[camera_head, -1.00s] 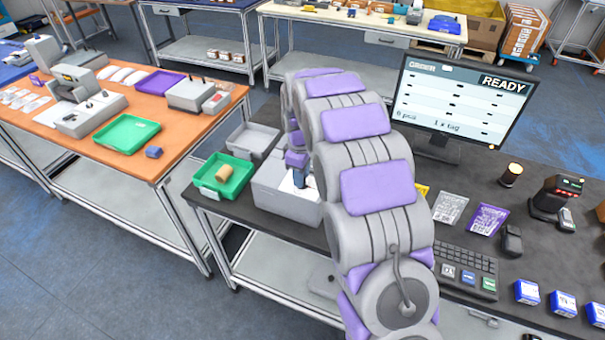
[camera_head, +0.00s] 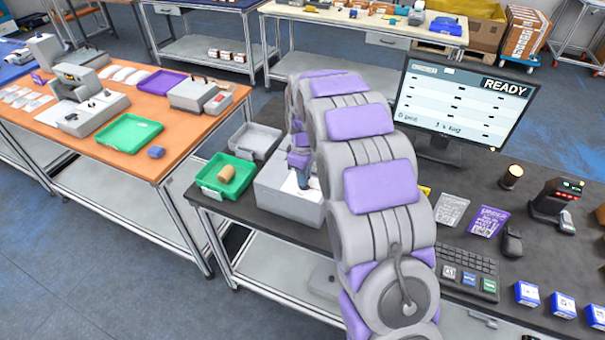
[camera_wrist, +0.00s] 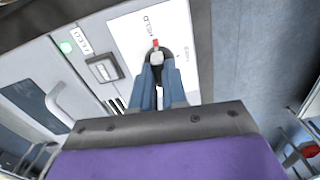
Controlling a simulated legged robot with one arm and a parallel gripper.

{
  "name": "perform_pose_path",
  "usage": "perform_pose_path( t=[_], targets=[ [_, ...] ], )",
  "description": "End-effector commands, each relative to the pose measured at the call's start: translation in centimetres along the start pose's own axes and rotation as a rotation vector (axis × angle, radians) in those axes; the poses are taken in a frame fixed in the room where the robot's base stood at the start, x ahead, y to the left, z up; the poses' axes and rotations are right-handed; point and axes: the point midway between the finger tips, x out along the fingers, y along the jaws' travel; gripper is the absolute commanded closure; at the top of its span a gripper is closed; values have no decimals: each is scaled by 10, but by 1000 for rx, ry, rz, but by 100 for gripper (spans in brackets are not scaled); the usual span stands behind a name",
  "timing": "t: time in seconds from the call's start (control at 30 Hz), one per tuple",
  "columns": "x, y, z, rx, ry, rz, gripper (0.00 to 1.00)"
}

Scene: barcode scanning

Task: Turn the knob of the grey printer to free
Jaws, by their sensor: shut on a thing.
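The grey printer (camera_head: 278,198) stands on the dark table, mostly behind my arm in the head view. In the wrist view its top face (camera_wrist: 70,85) fills the left and middle. A white label plate (camera_wrist: 150,30) carries the word HELD at the top and another word at the right, too small to read surely. The knob (camera_wrist: 156,58) is dark with a light grip bar and a red mark that points up toward HELD. My gripper (camera_wrist: 158,75) is shut on the knob, with its blue-grey fingers at either side of the bar.
A green tray (camera_head: 238,174) holding a tan roll and a grey tray (camera_head: 256,141) stand left of the printer. A monitor (camera_head: 462,104) reading READY stands to the right.

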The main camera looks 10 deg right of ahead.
Motion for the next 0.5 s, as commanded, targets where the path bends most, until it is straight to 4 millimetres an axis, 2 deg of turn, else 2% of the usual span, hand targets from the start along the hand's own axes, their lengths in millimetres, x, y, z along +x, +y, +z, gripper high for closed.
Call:
perform_pose_path(
  t=[0.5],
  targets=[
    [-1, -1, 3, 447, -8, -4, 100]
  ],
)
